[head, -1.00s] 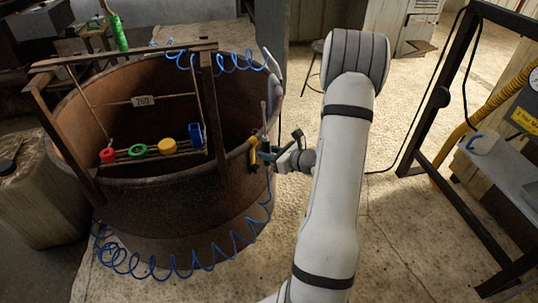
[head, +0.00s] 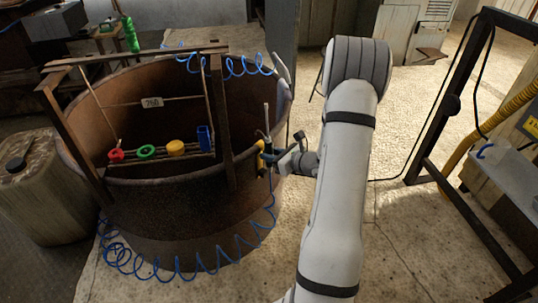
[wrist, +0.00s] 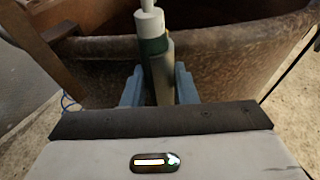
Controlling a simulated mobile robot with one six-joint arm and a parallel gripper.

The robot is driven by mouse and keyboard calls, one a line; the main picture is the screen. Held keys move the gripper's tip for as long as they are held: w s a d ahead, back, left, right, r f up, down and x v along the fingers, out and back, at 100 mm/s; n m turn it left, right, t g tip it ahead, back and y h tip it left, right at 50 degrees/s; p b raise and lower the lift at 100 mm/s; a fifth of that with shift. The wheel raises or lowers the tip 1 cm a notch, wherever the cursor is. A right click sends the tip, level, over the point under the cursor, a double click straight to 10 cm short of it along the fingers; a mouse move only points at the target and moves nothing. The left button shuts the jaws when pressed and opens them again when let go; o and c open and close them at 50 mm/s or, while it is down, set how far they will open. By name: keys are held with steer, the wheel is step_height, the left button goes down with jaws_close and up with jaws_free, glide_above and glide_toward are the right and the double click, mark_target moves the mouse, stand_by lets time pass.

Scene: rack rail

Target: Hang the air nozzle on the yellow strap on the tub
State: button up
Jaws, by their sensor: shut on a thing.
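My gripper (head: 272,155) is at the right side of the rusty tub (head: 150,205), close to its rim. It is shut on the air nozzle (wrist: 155,50), which shows grey-green with a dark green band and a pale tip between the two blue fingers in the wrist view. In the head view the nozzle's thin upper part (head: 267,116) stands roughly upright above the fingers. The yellow strap (head: 260,158) shows as a small yellow patch on the tub's rim, just left of my gripper. I cannot tell whether nozzle and strap touch. The strap is not discernible in the wrist view.
A blue coiled hose (head: 180,273) loops around the tub's front and right side. A wooden frame (head: 218,120) with a shelf of coloured items crosses the tub. A plastic canister (head: 42,190) stands left. A dark metal frame (head: 450,120) stands right, with open floor before it.

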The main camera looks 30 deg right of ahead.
steer(key=shift+f, duration=0.1)
steer(key=shift+f+b, duration=1.1)
steer(key=shift+f, duration=0.1)
steer(key=shift+f, duration=0.15)
steer(key=shift+f+b, duration=0.6)
steer(key=shift+b, duration=0.1)
steer(key=o, duration=0.8)
steer(key=p+v, duration=0.2)
steer(key=v, duration=0.6)
